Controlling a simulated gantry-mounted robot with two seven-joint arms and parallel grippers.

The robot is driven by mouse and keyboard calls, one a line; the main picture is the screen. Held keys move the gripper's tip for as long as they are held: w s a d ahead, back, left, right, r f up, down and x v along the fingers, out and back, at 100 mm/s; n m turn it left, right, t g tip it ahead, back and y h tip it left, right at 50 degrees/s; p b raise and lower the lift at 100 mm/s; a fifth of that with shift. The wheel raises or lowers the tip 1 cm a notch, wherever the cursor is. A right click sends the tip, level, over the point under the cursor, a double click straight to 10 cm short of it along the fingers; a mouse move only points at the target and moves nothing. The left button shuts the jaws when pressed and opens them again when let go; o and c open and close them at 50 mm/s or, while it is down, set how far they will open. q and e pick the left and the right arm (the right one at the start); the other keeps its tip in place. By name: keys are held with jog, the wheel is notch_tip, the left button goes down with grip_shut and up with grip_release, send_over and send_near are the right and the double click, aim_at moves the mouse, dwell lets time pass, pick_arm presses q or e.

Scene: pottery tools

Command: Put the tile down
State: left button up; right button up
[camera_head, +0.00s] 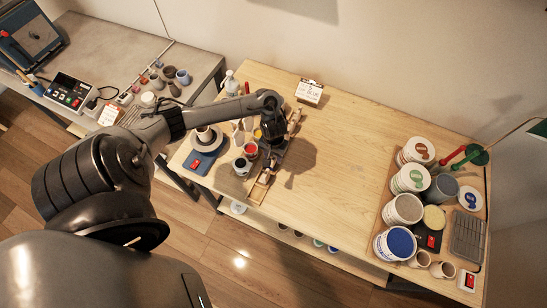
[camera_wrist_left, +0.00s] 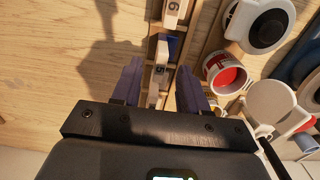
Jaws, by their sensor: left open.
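A long narrow wooden rack (camera_head: 262,186) lies on the light wood table, partly hidden under my left arm. In the left wrist view the rack (camera_wrist_left: 186,62) holds a row of small tiles. One tile (camera_wrist_left: 160,73), pale with a dark bluish side and a marking, sits in the rack between my fingers. Another pale tile (camera_wrist_left: 172,12) with a number-like mark is farther along. My left gripper (camera_head: 272,154) is low over the rack; in the left wrist view my left gripper (camera_wrist_left: 158,68) is open, with its fingers on either side of the tile. Contact cannot be told.
A red paint cup (camera_head: 250,149) and other small pots stand close left of the rack. A white sign (camera_head: 309,92) stands behind. Several tubs (camera_head: 404,208) fill a tray at the right. The table's middle is clear.

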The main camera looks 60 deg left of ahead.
pick_arm(q)
notch_tip(320, 180, up, 7)
jog(key=p, duration=0.3)
jog(key=shift+a+f, duration=0.1)
jog(key=w+d+r+m+t+h, duration=0.1)
jog(key=d+m+t, duration=0.25)
jog(key=d, duration=0.75)
jog(key=w+d+r+m+t+h, duration=0.15)
jog(key=d+m, duration=0.25)
jog(key=d, duration=0.7)
jog(key=s+a+r+m+y, duration=0.1)
jog(key=s+r, duration=0.2)
jog(key=s, duration=0.3)
jog(key=s+r+m+g+y, duration=0.1)
jog(key=s+r, duration=0.3)
jog(key=s, duration=0.2)
jog(key=shift+a+r, duration=0.3)
jog(key=shift+a, duration=0.05)
